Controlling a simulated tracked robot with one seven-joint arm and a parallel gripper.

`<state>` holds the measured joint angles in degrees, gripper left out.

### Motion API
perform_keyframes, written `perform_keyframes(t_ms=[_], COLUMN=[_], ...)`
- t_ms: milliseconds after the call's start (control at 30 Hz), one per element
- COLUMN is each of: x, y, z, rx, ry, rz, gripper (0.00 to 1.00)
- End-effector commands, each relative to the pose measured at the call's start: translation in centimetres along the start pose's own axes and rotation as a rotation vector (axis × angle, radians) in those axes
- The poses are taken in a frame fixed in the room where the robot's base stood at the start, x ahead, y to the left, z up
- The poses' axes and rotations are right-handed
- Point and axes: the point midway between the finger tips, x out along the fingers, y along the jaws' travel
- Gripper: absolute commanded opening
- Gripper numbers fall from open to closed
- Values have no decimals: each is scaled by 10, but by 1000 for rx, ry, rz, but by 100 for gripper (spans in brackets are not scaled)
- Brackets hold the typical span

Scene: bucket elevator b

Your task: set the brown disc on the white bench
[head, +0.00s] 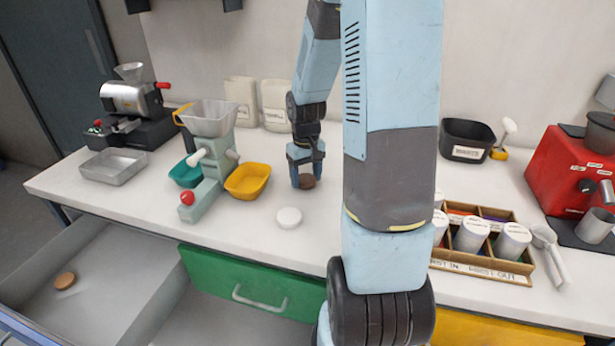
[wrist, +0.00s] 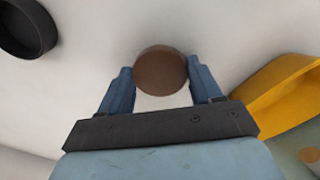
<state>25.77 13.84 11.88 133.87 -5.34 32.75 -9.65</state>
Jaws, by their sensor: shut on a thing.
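The brown disc (head: 307,182) is at the fingertips of my gripper (head: 306,172), low over the white bench (head: 330,215). My gripper points down and is shut on the disc. In the wrist view the round brown disc (wrist: 161,71) sits between the two blue fingers (wrist: 160,90). I cannot tell whether its underside touches the bench. The bench top around it is bare.
A yellow tray (head: 247,181) and a green mill (head: 208,145) stand to the left. A white disc (head: 289,218) lies in front. A black bin (head: 466,139) and a canister rack (head: 482,240) are right. An open drawer (head: 110,275) holds a tan disc (head: 64,281).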

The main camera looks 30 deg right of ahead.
Motion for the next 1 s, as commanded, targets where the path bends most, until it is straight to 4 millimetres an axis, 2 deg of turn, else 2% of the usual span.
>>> perform_keyframes(t_ms=[67, 367, 400, 600, 667, 1000], x=[6, 7, 7, 7, 7, 1], y=[0, 0, 0, 0, 0, 1], z=[0, 0, 0, 0, 0, 0], rx=[0, 1, 1, 1, 2, 2], ry=[0, 0, 0, 1, 1, 3], rz=[-1, 0, 0, 0, 0, 1], gripper=[32, 32, 66, 85, 90, 90])
